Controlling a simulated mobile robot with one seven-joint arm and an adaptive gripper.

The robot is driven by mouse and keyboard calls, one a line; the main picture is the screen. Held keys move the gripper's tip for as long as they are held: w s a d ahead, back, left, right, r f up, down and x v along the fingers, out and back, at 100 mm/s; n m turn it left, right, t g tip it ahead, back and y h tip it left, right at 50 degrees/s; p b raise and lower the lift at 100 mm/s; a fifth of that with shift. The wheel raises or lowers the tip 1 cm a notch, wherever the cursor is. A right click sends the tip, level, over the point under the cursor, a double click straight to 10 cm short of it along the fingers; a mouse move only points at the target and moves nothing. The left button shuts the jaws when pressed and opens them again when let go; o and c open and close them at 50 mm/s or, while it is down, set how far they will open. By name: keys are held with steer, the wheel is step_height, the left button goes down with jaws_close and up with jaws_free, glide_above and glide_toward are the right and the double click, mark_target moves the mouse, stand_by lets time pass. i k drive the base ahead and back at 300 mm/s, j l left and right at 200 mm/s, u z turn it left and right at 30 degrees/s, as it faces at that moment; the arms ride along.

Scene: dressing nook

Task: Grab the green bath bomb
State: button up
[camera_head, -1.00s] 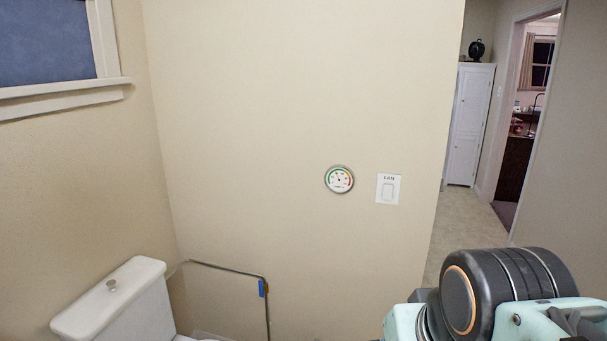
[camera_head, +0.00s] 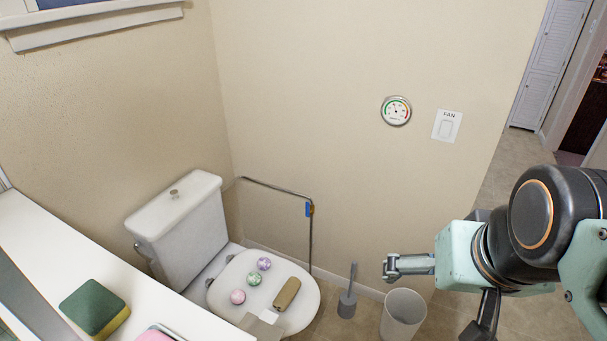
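The green bath bomb (camera_head: 254,279), a small pale green ball with some white, rests on the closed white toilet lid (camera_head: 224,295). A purple bath bomb (camera_head: 264,263) lies just behind it and a pink one (camera_head: 237,297) just in front, to its left. My gripper (camera_head: 432,300) is at the right, above the floor and well apart from the lid. One finger points left and another points down, spread wide, with nothing seen between them.
A brown roll (camera_head: 287,293) lies on the lid beside the bath bombs. A toilet brush (camera_head: 348,300) and a bin (camera_head: 402,315) stand on the floor between lid and arm. A white counter (camera_head: 60,245) with a green sponge (camera_head: 92,308) is at the left.

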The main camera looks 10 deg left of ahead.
mark_target(253, 279)
steer(key=i+l+u, duration=0.1)
steer(key=u, duration=0.4)
steer(key=i+l+u, duration=0.2)
steer(key=u, duration=0.3)
steer(key=i+l+u, duration=0.1)
steer(key=u, duration=0.35)
steer(key=l, duration=0.1)
